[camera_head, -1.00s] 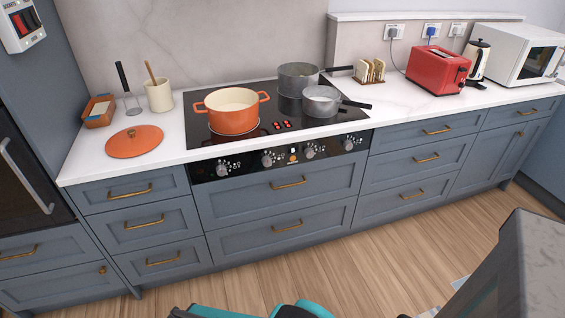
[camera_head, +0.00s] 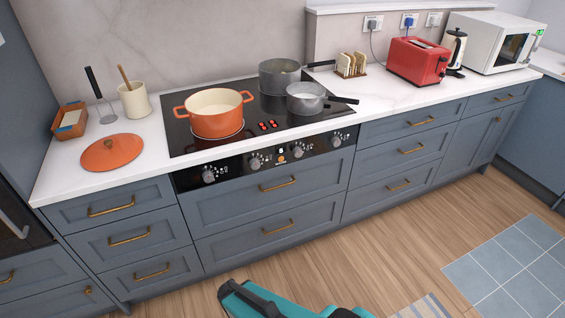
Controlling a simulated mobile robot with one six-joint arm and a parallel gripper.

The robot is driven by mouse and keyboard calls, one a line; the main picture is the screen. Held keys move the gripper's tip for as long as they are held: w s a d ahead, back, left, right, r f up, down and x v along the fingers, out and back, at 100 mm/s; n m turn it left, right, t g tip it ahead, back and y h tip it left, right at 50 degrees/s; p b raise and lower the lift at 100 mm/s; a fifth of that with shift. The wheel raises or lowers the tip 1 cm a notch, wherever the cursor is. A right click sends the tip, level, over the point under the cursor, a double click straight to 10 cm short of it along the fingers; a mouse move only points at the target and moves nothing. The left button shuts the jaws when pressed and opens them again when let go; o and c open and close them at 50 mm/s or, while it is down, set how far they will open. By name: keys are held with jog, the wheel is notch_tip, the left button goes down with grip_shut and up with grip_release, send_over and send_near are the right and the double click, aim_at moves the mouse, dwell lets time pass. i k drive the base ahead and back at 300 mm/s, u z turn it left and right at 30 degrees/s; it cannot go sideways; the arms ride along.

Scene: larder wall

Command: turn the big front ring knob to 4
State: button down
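The black hob (camera_head: 185,150) is set in the white worktop, with a black control panel (camera_head: 233,167) on its front edge. The panel carries several knobs: one at the left (camera_head: 209,175), one left of centre (camera_head: 255,163), one right of centre (camera_head: 298,153) and one at the right end (camera_head: 337,140). Their settings are too small to read. An orange pot (camera_head: 217,122) stands on the front left ring. A small grey saucepan (camera_head: 306,104) stands on the front right, and a larger grey pan (camera_head: 278,78) behind it.
An orange lid (camera_head: 112,153) lies on the worktop left of the hob.

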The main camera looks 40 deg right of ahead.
aim_at(254, 164)
jog(key=z, duration=0.8)
jog(key=k, duration=0.95)
jog(key=u, duration=0.05)
jog(key=i, duration=0.75)
jog(key=z, duration=0.05)
